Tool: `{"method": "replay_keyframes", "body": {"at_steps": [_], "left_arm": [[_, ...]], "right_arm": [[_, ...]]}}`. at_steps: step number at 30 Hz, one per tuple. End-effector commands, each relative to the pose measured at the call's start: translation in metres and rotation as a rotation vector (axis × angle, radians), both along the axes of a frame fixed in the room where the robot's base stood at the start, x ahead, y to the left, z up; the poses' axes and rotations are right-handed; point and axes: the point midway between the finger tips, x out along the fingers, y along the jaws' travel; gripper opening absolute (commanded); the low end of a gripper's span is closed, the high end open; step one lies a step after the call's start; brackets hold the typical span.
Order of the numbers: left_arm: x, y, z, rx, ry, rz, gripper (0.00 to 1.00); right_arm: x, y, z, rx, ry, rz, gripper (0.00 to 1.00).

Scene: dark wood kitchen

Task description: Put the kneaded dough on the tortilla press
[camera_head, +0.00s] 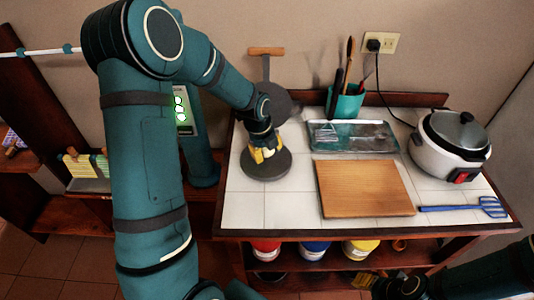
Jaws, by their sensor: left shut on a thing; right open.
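The dark tortilla press stands open at the back left of the tiled table. Its round lower plate (266,168) lies flat, and its upper plate (277,100) stands raised behind with a wooden handle (266,51) at the top. My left gripper (265,155), with yellow fingers, points down just over the lower plate. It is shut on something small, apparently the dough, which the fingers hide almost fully. I cannot tell whether the dough touches the plate. My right gripper (367,281) is open, low at the front right, below the table top.
A wooden board (364,188) lies bare at the table's middle front. Behind it are a metal tray (352,135) and a teal utensil holder (346,103). A rice cooker (450,143) and a blue spatula (465,207) are at right. Coloured-lidded jars (314,249) stand on the shelf below.

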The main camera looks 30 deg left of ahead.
Motion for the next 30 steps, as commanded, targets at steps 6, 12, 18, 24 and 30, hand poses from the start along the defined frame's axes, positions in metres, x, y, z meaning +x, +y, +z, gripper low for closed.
{"method": "replay_keyframes", "body": {"at_steps": [6, 12, 18, 24, 30], "left_arm": [[0.000, 0.000, -0.011, 0.001, -0.001, 0.000, 0.16], [0.000, 0.000, -0.013, 0.000, 0.000, 0.000, 0.16], [0.000, 0.000, -0.014, 0.000, 0.000, 0.000, 0.76], [0.000, 0.000, -0.013, 0.000, 0.000, 0.000, 0.76], [-0.001, 0.001, -0.002, 0.000, -0.002, 0.001, 0.76]], "right_arm": [[-0.001, 0.000, -0.002, 0.000, 0.002, 0.002, 0.47], [-0.001, 0.000, -0.004, 0.000, 0.002, 0.002, 0.47], [-0.001, 0.000, -0.004, 0.000, 0.003, 0.002, 0.47], [-0.001, 0.000, -0.004, 0.000, 0.003, 0.002, 0.47], [0.000, 0.000, 0.000, 0.000, 0.001, 0.000, 0.47]]}}
